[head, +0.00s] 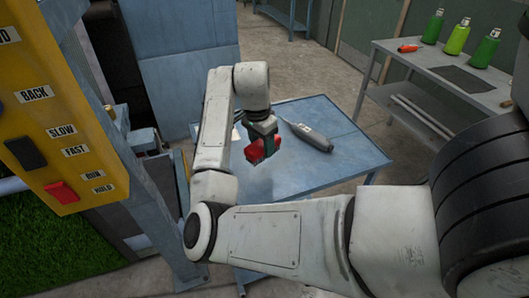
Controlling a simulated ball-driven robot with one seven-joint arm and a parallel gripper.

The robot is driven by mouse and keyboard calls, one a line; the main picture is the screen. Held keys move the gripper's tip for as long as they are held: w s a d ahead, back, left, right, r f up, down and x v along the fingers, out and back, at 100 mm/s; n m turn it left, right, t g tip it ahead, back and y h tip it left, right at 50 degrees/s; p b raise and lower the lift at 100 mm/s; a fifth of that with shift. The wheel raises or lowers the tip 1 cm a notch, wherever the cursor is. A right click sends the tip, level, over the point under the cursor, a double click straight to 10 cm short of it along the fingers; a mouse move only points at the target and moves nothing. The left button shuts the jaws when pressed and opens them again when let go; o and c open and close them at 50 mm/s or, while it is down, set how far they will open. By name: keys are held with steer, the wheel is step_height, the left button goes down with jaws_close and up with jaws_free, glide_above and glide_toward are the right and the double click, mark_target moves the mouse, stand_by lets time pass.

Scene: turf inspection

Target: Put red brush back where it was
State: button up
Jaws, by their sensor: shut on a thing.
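My gripper (262,133) hangs pointing down over the left-middle part of a blue table (345,160). It is shut on a red block-like thing, which I take to be the red brush (257,151). The fingers hide part of the brush, and its bristles cannot be made out. The brush appears above the tabletop; I cannot tell whether its lower edge touches it.
A grey handheld tool (310,136) lies on the table, right of my gripper. A grey bench (415,62) at the right holds green bottles (458,37), a small orange-red item (409,48) and a dark mat (465,79). A yellow control panel (50,100) stands at the left.

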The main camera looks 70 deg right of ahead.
steer(key=d+f, duration=0.1)
steer(key=f, duration=0.1)
steer(key=d+f, duration=0.2)
steer(key=shift+w+d+f+p, duration=0.1)
steer(key=shift+w+d+p, duration=0.05)
steer(key=shift+d+p, duration=0.15)
steer(key=shift+f+p, duration=0.55)
steer(key=shift+f, duration=1.1)
steer(key=o, duration=1)
steer(key=r, duration=0.4)
steer(key=r+b, duration=0.1)
steer(key=r, duration=0.3)
steer(key=a+r+b, duration=0.1)
steer(key=r, duration=0.3)
steer(key=shift+w, duration=0.35)
